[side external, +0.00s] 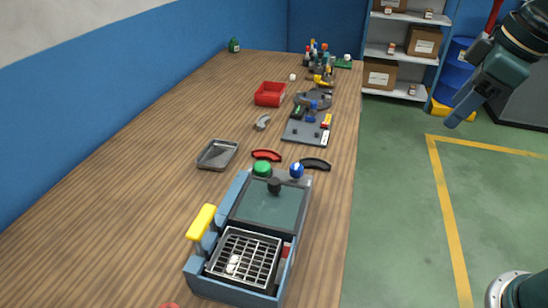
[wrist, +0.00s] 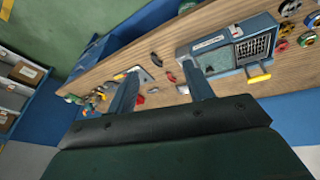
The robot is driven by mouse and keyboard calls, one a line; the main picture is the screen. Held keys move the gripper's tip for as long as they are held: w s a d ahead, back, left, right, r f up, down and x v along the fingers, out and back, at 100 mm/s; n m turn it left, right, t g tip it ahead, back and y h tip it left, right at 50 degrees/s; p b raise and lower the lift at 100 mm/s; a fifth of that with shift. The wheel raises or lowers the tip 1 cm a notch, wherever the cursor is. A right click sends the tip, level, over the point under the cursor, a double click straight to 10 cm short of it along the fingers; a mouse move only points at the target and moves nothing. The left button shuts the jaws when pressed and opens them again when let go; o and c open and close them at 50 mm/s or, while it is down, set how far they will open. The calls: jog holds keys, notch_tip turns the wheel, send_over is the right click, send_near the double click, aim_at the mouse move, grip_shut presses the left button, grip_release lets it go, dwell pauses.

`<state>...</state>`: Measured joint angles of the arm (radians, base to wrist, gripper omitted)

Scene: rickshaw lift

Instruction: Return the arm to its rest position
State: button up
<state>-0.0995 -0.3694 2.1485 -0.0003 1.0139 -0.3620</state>
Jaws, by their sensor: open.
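My gripper (side external: 463,112) hangs in the upper right of the side view, out over the green floor and clear of the bench. In the wrist view its two fingers stand wide apart with nothing between them, so my gripper (wrist: 160,72) is open and empty. The wooden bench (side external: 130,180) lies to its left in the side view. The blue machine (side external: 238,293) with a wire basket and yellow handle stands at the bench's near end. This machine also shows in the upper right of the wrist view (wrist: 222,55).
On the bench are a grey tray (side external: 217,155), a red bin (side external: 270,94), a red curved piece (side external: 266,155), a black curved piece (side external: 315,164) and a grey plate (side external: 300,131). Shelves with boxes (side external: 380,75) and a blue barrel (side external: 455,68) stand behind. The floor beside the bench is clear.

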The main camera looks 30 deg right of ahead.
jog(key=s+d+f+m+t, duration=0.1)
jog(key=s+f+m, duration=0.3)
jog(key=s, duration=0.5)
jog(key=shift+s+d+f+m+t, duration=0.2)
jog(key=shift+s+d+m+t, duration=0.1)
jog(key=shift+d+m, duration=0.45)
